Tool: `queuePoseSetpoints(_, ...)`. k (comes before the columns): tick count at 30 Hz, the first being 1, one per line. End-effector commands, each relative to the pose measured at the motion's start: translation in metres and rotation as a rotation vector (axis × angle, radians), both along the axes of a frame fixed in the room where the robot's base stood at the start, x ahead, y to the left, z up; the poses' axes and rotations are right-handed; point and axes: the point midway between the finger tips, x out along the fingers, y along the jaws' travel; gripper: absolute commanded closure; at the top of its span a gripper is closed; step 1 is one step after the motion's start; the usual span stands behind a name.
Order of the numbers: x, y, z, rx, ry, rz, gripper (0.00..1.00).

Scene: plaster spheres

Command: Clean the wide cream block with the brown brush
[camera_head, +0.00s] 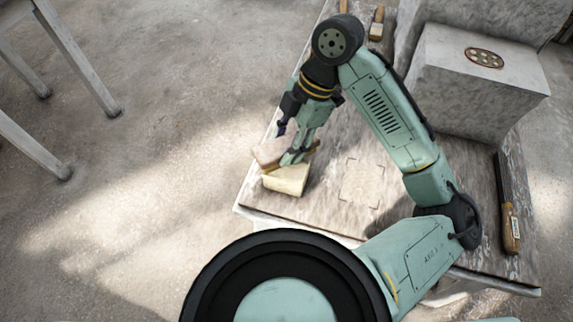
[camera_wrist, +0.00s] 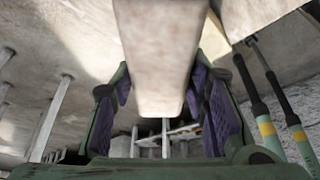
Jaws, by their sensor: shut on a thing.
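The wide cream block (camera_head: 287,180) lies near the left front edge of the worktable. My gripper (camera_head: 293,157) is just above it, shut on the brown brush (camera_head: 267,154). The brush sticks out to the left of the fingers and covers part of the block's top. I cannot tell whether it touches the block. In the wrist view the pale brown brush (camera_wrist: 160,60) runs between the purple pads of my gripper (camera_wrist: 165,110). A corner of the cream block (camera_wrist: 248,16) seems to show at the upper right there.
A faint square outline (camera_head: 362,183) marks bare tabletop right of the block. A wooden-handled tool (camera_head: 510,225) lies at the right edge. Another brush (camera_head: 376,24) lies at the back. A pale stone block (camera_head: 462,90) carries a round holed disc (camera_head: 485,57).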

Motion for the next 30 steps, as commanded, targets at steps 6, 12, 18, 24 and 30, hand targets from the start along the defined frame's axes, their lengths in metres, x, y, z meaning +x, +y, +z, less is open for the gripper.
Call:
queuePoseSetpoints(6, -0.004, 0.008, 0.001, 0.002, 0.001, 0.002, 0.81)
queuePoseSetpoints(12, -0.010, 0.019, 0.002, 0.001, 0.001, 0.001, 0.81)
queuePoseSetpoints(18, -0.012, 0.024, 0.002, 0.001, 0.001, 0.002, 0.81)
queuePoseSetpoints(24, -0.018, 0.036, 0.001, 0.001, 0.001, 0.002, 0.81)
queuePoseSetpoints(30, -0.020, 0.040, 0.000, 0.001, 0.000, 0.000, 0.81)
